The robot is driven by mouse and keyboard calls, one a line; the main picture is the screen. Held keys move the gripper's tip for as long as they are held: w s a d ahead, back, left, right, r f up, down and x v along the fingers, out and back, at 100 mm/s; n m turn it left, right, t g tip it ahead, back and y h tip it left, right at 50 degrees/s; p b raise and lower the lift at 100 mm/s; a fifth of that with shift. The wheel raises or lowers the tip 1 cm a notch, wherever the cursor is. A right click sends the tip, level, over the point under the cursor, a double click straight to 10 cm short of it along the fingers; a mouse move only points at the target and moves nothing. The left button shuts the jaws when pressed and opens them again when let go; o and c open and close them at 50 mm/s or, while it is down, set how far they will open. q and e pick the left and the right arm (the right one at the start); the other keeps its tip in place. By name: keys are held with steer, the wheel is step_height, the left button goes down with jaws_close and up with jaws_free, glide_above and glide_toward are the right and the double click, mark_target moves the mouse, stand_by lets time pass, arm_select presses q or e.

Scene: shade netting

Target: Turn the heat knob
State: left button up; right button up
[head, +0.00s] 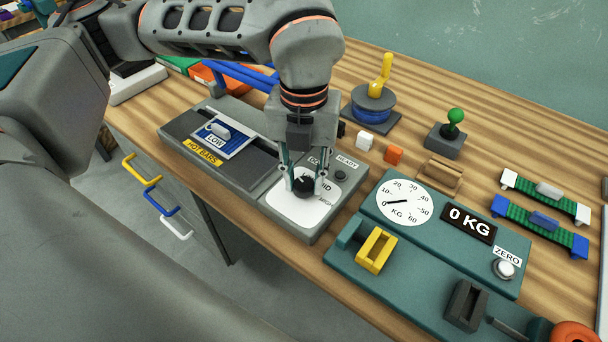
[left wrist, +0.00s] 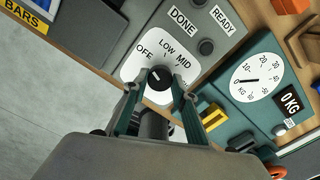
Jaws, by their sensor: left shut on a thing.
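The heat knob (head: 303,186) is a small black dial with a white pointer line, on a white plate (head: 290,211) of the grey heat unit. In the left wrist view the knob (left wrist: 158,84) sits on the plate (left wrist: 136,66), marked OFF, LOW and MID; the rest is hidden by my finger. Its line points to the upper left, toward the side of OFF and LOW. My left gripper (head: 305,183) reaches down from above, shut on the knob with one finger at each side. The left gripper also shows in the left wrist view (left wrist: 157,92). My right gripper is not in view.
The HOT BARS section (head: 203,152) with a LOW label lies left of the knob. A teal scale (head: 356,263) reading 0 KG stands close on the right. White (head: 365,140) and orange (head: 393,155) blocks sit behind. The table's front edge is near.

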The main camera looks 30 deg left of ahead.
mark_target(304, 184)
arm_select(q)
steer(key=m, duration=0.4)
steer(key=shift+m, duration=2.8)
steer(key=o, duration=1.1)
step_height(304, 184, up, 12)
steer(key=shift+s, duration=0.1)
